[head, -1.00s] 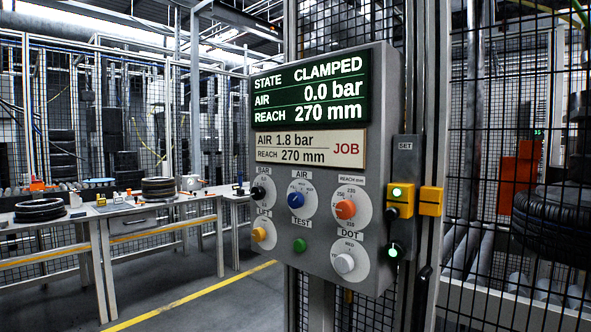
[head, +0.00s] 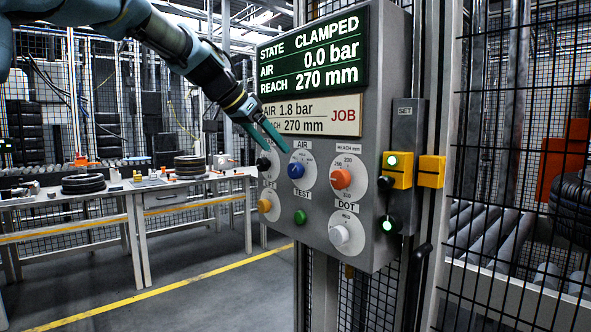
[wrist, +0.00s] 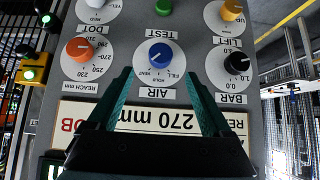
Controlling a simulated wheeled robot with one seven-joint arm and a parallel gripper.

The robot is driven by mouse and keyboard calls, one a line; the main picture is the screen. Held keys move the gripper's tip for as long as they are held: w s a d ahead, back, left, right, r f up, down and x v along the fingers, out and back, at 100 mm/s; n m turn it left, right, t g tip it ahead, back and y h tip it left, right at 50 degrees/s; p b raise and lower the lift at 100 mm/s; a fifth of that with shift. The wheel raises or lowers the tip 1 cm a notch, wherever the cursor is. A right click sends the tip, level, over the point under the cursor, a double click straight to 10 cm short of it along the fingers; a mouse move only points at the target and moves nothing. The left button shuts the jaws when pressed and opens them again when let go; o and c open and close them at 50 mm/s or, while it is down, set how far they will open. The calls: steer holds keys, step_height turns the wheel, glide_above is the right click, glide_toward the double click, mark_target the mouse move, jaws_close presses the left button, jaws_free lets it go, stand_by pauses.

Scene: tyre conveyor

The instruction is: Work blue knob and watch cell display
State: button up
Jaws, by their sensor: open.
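The blue knob (head: 296,170) sits on its white AIR dial on the grey panel; it also shows in the wrist view (wrist: 160,55), where the picture is upside down. Its white mark points toward one side of the dial; the exact setting is too small to read. The cell display (head: 312,55) reads STATE CLAMPED, AIR 0.0 bar, REACH 270 mm. My gripper (head: 267,138) is open and empty, in front of the panel, up and left of the blue knob. In the wrist view my gripper's fingers (wrist: 162,85) spread on either side below the knob, apart from it.
A job card (head: 307,115) reads AIR 1.8 bar, REACH 270 mm. Around the blue knob are a black knob (head: 263,164), orange knob (head: 341,178), yellow knob (head: 264,206), green button (head: 300,217) and white knob (head: 339,235). Yellow blocks (head: 397,170) stand right of the panel.

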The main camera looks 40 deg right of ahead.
mark_target(292, 169)
steer(key=p+x, duration=0.2)
steer(key=x, duration=0.7)
steer(key=shift+d+f, duration=0.1)
steer(key=shift+f, duration=0.05)
jaws_close()
stand_by(0.4)
